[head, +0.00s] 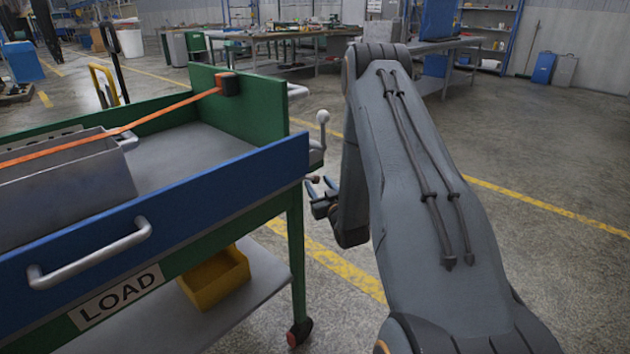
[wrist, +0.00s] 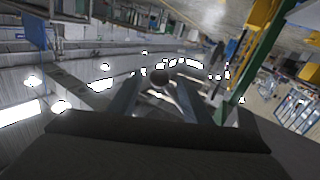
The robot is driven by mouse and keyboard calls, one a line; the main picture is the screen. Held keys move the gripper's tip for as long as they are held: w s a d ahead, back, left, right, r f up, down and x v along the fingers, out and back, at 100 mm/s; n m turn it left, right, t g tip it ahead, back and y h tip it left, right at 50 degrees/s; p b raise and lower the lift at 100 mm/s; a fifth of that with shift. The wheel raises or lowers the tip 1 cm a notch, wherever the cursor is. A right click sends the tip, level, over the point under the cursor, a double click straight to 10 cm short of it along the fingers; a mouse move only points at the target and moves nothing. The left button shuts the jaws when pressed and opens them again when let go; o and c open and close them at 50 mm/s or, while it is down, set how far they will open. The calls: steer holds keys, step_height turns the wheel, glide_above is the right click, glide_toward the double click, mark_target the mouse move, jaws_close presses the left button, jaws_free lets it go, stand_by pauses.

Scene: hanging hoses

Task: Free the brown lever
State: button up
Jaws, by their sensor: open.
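A small brown knob (head: 314,178), likely the brown lever's end, sticks out at the right end of the cart, below a pale lever with a round knob (head: 322,118). My gripper (head: 321,187) is open beside the cart's right end, close to the brown knob; I cannot tell whether they touch. In the wrist view a dark round knob (wrist: 159,76) shows between the two open fingers of my gripper (wrist: 158,92). The knob's shaft and mount are mostly hidden.
The green and blue cart (head: 200,190) holds a grey bin (head: 60,190) under an orange strap (head: 120,130) that runs to a black and orange fitting (head: 227,83). A yellow bin (head: 215,278) sits on the lower shelf. The floor to the right is clear.

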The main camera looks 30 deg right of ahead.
steer(key=shift+w+d, duration=0.15)
steer(key=shift+w, duration=0.75)
steer(key=shift+w+d, duration=0.15)
steer(key=shift+w, duration=0.7)
jaws_close()
steer(key=shift+d, duration=0.1)
